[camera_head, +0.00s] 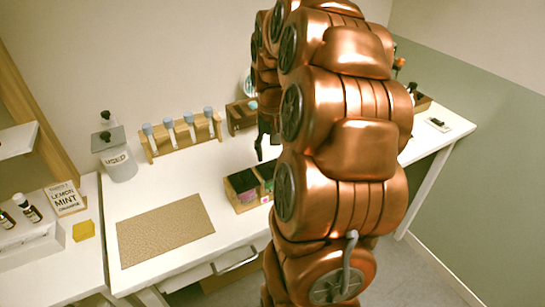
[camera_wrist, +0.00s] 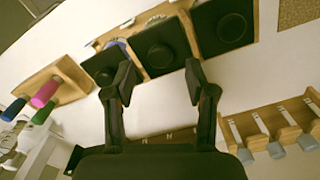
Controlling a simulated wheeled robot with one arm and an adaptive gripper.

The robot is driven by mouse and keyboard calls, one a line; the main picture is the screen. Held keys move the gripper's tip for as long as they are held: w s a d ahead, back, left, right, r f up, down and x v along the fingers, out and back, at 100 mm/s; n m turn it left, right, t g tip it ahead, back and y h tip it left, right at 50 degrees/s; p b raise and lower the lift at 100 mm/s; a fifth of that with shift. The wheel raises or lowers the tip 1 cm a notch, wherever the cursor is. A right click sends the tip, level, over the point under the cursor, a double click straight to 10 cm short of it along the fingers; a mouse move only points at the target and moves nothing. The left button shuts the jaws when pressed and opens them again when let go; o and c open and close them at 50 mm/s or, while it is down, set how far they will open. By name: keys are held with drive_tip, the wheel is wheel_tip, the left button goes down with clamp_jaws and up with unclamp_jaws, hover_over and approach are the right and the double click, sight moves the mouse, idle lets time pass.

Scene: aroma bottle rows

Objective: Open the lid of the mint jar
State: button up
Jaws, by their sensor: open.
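A wooden box (camera_head: 253,204) on the white table holds jars with square black lids. In the wrist view three lids show, each with a round knob: a left lid (camera_wrist: 103,65), a middle lid (camera_wrist: 160,50) and a right lid (camera_wrist: 225,22). I cannot tell which jar is the mint one; no jar label is readable. My gripper (camera_wrist: 160,77) is open and empty, with its fingertips spread on either side of the middle lid in the picture. I cannot tell the gap in height. In the head view my arm hides part of the box and most of the gripper.
A tube rack (camera_head: 181,136) and a jar marked USED (camera_head: 119,164) stand at the back. A brown mat (camera_head: 165,230) lies at front left. A LEMON MINT card (camera_head: 64,198) stands on the left counter.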

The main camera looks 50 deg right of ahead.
sight(271, 167)
drive_tip(key=shift+f+p, duration=0.3)
drive_tip(key=shift+f, duration=1.15)
clamp_jaws()
